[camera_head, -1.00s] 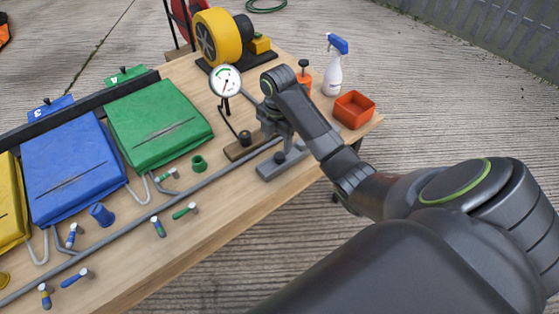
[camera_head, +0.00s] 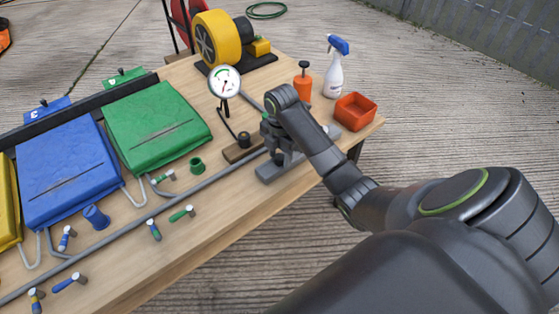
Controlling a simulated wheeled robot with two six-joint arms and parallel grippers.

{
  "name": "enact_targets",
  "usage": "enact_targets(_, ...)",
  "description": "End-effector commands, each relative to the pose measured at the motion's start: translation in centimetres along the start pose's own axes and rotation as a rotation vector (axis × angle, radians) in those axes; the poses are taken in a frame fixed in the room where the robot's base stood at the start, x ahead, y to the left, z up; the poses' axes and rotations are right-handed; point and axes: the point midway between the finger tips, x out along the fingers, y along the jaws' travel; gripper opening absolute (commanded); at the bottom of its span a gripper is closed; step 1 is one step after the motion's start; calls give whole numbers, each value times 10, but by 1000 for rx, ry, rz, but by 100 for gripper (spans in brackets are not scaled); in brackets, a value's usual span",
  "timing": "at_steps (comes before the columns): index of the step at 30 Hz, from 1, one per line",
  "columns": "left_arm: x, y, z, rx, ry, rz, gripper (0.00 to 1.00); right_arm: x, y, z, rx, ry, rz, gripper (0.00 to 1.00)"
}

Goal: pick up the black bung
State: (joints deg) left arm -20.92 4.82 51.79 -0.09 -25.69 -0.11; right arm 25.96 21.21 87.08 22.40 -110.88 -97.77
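A small black bung (camera_head: 278,159) stands on a grey block (camera_head: 268,173) near the front edge of the wooden table. My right gripper (camera_head: 280,151) points down right over the bung, with its fingers at or around the bung's top. The wrist and fingers partly hide the bung, and I cannot tell whether the fingers touch it or how far apart they are. Another small black piece (camera_head: 244,139) sits on a wooden base just to the left. My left gripper is not in view.
A gauge (camera_head: 225,83) stands close behind the gripper. An orange tray (camera_head: 355,111), a spray bottle (camera_head: 334,68) and an orange pump bottle (camera_head: 303,80) stand to the right. Green (camera_head: 155,125) and blue (camera_head: 68,166) folded pieces and a grey pipe (camera_head: 150,218) lie left.

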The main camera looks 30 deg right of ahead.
Motion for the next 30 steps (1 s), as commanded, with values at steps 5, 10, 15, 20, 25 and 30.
enact_targets(5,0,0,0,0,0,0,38,0,0,0,0,0,0,19)
enact_targets(10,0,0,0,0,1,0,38,0,0,0,0,0,0,6)
enact_targets(15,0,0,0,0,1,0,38,-2,0,0,0,-1,1,6)
enact_targets(20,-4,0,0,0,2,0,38,-20,1,1,1,-3,3,6)
enact_targets(25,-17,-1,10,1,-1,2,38,-56,2,0,0,0,2,6)
enact_targets(30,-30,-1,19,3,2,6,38,-78,2,0,0,1,0,6)
